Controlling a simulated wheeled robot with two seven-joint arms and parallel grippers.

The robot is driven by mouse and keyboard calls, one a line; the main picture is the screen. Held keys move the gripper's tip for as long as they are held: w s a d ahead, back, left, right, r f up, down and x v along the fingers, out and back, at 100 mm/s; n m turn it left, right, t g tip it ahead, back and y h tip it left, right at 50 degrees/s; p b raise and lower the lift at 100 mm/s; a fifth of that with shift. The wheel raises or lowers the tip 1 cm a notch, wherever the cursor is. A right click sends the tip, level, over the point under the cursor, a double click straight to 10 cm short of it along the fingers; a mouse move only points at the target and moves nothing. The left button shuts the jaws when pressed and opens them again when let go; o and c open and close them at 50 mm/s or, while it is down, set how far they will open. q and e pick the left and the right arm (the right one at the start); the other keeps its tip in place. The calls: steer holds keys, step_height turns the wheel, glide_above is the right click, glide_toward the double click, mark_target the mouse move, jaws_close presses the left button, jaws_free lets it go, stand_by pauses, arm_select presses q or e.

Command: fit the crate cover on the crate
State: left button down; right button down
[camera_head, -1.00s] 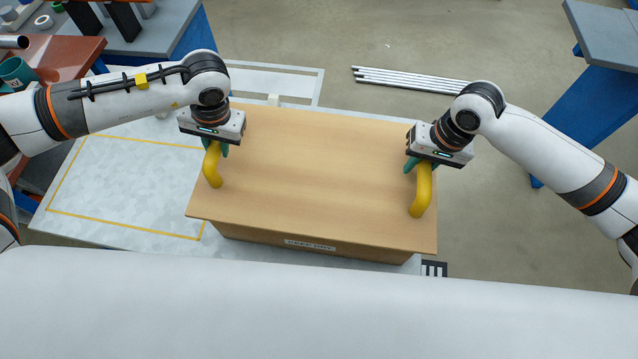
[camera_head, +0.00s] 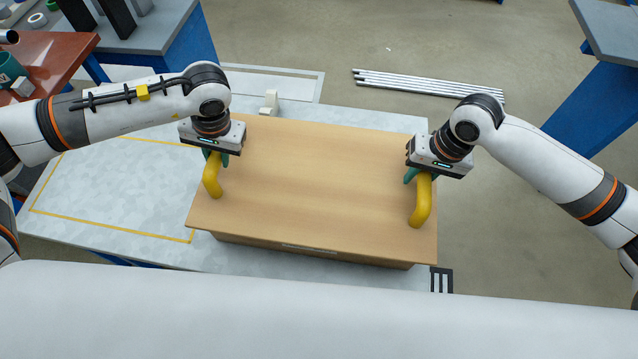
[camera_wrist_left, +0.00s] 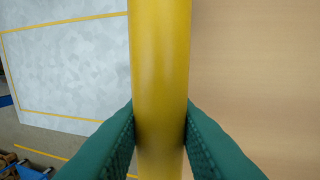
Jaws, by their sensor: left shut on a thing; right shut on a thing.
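The crate cover (camera_head: 320,190) is a flat light-wood board with a yellow handle at each end. It lies over the crate (camera_head: 345,257), whose front wall shows only as a narrow strip below the cover's near edge. Whether the cover touches the crate rim is hidden. My left gripper (camera_head: 214,160) is shut on the left handle (camera_head: 212,182); the left wrist view shows its green fingers (camera_wrist_left: 160,130) on both sides of the yellow bar (camera_wrist_left: 160,60). My right gripper (camera_head: 420,177) is shut on the right handle (camera_head: 421,207).
The crate stands on a grey worktable (camera_head: 110,205) with a yellow outline, clear at left. A small white fixture (camera_head: 270,102) stands behind the cover. Metal bars (camera_head: 430,83) lie on the floor beyond. Other benches stand at top left and right.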

arm_select(q)
steer(key=c, duration=1.2)
jaws_free()
arm_select(e)
steer(key=c, duration=1.2)
jaws_free()
arm_select(q)
steer(key=shift+o, duration=0.2)
steer(key=shift+s, duration=0.1)
arm_select(e)
steer(key=shift+o, duration=0.2)
steer(key=shift+s, duration=0.1)
steer(key=shift+r, duration=0.1)
arm_select(q)
step_height(320, 180, up, 12)
steer(key=d, duration=0.2)
steer(key=shift+d, duration=0.15)
arm_select(e)
step_height(320, 180, up, 12)
steer(key=d, duration=0.2)
steer(key=shift+d, duration=0.15)
